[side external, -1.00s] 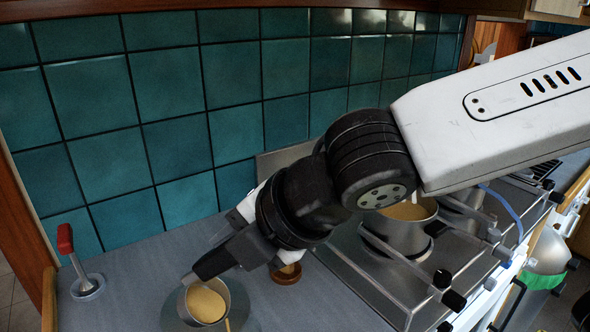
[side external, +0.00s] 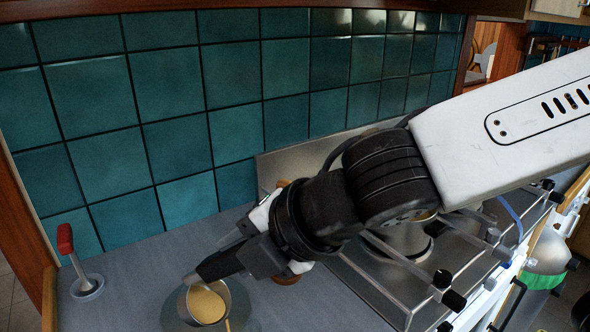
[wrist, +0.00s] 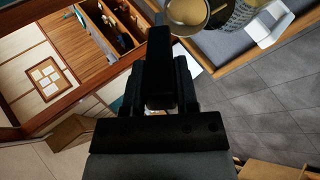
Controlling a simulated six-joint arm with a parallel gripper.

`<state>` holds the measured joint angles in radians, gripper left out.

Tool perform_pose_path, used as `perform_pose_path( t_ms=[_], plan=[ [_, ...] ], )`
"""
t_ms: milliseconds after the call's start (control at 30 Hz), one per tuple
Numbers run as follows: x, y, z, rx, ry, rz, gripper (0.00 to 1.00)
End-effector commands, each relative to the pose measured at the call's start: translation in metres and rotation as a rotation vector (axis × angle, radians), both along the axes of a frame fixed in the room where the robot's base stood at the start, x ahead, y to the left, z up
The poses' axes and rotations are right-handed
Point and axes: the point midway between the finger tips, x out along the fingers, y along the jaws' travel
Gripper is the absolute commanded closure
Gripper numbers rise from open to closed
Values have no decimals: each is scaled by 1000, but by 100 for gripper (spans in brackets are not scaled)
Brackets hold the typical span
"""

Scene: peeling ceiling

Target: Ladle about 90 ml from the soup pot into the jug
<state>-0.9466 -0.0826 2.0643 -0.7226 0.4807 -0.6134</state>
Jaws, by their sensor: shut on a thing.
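My gripper (side external: 207,270) is shut on the ladle, whose handle is mostly hidden by the fingers. The metal ladle bowl (side external: 222,290) hangs just below the fingertips, tilted, with tan soup in it. It also shows at the top of the wrist view (wrist: 188,14). A thin tan streak, which looks like soup, runs down from its lip at the bottom edge. A round grey rim (side external: 172,310) lies under the bowl; it may be the jug, but most of it is hidden. The steel soup pot (side external: 408,238) stands on the hob, largely hidden behind my arm.
A red-handled tool (side external: 66,240) stands upright at the left of the grey counter (side external: 130,258). A brown wooden item (side external: 285,278) is behind my gripper. The steel hob (side external: 370,285) with its knobs fills the right. A teal tiled wall (side external: 150,110) closes the back.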

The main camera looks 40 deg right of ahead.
Motion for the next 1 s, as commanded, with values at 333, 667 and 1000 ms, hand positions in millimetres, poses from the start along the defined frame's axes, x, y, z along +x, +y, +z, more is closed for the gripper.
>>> perform_pose_path(
  t_ms=[333, 667, 1000],
  plan=[
    [0, 0, 0, 1, 0, -1, 100],
    [-1, 0, 0, 5, -7, -1, 100],
    [-4, -3, -3, 23, -40, -3, 100]
  ],
)
